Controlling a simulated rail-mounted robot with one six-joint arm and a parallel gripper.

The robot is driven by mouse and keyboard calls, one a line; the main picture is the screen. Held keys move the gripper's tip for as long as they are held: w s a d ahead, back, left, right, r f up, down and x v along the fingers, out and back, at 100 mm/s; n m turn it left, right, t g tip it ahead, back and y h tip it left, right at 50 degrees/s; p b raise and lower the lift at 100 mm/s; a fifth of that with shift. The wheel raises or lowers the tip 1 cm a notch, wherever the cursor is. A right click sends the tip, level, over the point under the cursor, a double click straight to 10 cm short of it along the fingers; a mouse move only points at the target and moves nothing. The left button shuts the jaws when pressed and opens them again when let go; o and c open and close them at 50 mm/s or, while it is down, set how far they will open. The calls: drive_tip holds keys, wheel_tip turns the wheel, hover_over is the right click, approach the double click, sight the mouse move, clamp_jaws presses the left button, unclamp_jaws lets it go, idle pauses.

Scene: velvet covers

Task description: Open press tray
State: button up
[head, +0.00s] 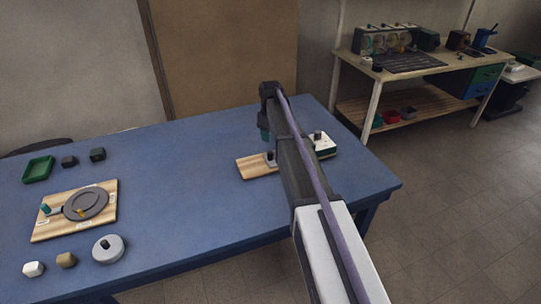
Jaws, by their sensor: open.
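A device on a wooden board (254,170) stands at the right part of the blue table, partly hidden behind my arm. Its white part (325,145) with a dark knob shows to the right of the arm. My gripper (267,150) hangs at the end of the arm, above or close to the left part of this board. Its fingers are small and hard to make out; it is open, and I see nothing held. A second wooden board (108,192) at the left carries a grey round plate (86,202) and a teal-topped handle (45,209). I cannot tell which part is the press tray.
On the blue table (185,190) are a green tray (38,169), two dark blocks, a white block (33,269), a tan block (66,260) and a grey round weight (108,249). The table's middle is clear. A wooden workbench (400,70) stands behind at the right.

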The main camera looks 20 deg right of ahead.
sight(270, 153)
wheel_tip(270, 153, down, 11)
drive_tip(key=b, duration=1)
drive_tip(key=shift+b, duration=0.4)
drive_tip(key=shift+r, duration=0.1)
drive_tip(key=shift+c, duration=0.3)
clamp_jaws()
